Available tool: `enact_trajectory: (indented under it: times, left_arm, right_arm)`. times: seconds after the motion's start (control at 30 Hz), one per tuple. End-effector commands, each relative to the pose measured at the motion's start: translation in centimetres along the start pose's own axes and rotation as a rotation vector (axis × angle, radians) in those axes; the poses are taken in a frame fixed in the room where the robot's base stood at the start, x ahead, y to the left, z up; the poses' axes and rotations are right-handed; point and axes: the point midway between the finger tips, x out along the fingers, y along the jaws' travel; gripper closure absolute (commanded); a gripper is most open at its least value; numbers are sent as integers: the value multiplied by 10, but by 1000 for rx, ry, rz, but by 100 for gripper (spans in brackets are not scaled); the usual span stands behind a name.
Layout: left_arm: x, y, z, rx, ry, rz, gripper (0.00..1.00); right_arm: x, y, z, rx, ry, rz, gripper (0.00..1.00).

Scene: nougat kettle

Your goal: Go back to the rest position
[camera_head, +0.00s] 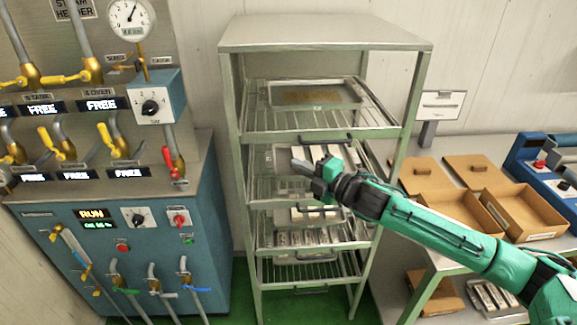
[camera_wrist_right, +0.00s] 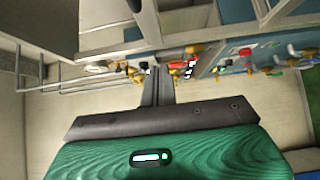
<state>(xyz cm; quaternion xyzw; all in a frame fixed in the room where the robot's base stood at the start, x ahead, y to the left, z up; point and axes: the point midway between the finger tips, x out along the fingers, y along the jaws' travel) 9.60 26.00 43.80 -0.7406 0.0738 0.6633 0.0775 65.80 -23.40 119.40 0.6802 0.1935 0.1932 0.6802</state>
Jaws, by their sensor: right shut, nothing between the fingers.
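My right gripper (camera_head: 303,166) reaches in from the right in the head view, in front of the middle shelves of a pale green rack (camera_head: 325,33). Its fingers are shut with nothing between them. In the right wrist view the closed fingers (camera_wrist_right: 157,88) point away from the green wrist body, towards blurred valves and panels. I cannot tell from these views whether the fingertips touch the rack. My left gripper is in neither view.
A blue control cabinet (camera_head: 134,250) with valves and hoses stands left of the rack. A table (camera_head: 452,264) with cardboard boxes (camera_head: 532,207) and a blue machine (camera_head: 535,150) is at the right. The rack's wire shelves hold trays, including a top one (camera_head: 316,95). Green floor (camera_head: 240,285) shows between cabinet and rack.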

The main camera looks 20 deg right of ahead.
Motion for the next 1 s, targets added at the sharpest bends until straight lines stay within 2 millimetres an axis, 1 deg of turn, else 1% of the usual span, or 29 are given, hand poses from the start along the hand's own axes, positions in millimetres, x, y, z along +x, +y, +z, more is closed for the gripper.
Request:
enact_trajectory:
  times: [0.03,0.07,0.2,0.33,0.47,0.57,0.67,0.7,0.77,0.8,0.87,0.9,0.97,1.0]
  left_arm:
    - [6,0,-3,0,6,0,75]
    - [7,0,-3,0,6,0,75]
    - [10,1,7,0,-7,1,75]
    - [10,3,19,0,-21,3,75]
    - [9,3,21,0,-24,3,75]
    - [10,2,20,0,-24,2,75]
    - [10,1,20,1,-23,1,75]
    - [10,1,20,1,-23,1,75]
    - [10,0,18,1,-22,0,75]
    - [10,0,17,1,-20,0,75]
    - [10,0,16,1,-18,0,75]
    - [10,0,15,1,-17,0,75]
    - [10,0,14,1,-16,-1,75]
    - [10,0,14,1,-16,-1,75]
  right_arm:
    - [-7,-4,0,-1,0,-1,100]
    - [-11,-4,0,-1,0,-2,100]
    - [-21,-1,0,0,0,0,100]
    - [-24,0,0,0,1,0,100]
    - [-24,-7,-6,32,-10,-11,100]
    - [-25,-27,-21,122,-40,-44,100]
    - [-32,-57,-42,267,-102,-99,100]
    - [-37,-70,-52,335,-135,-126,100]
    - [-46,-90,-64,437,-190,-168,100]
    - [-53,-102,-71,505,-229,-195,100]
    - [-66,-120,-82,604,-291,-237,100]
    - [-76,-132,-89,671,-336,-265,100]
    - [-92,-150,-100,770,-407,-309,100]
    - [-104,-161,-106,836,-456,-339,100]
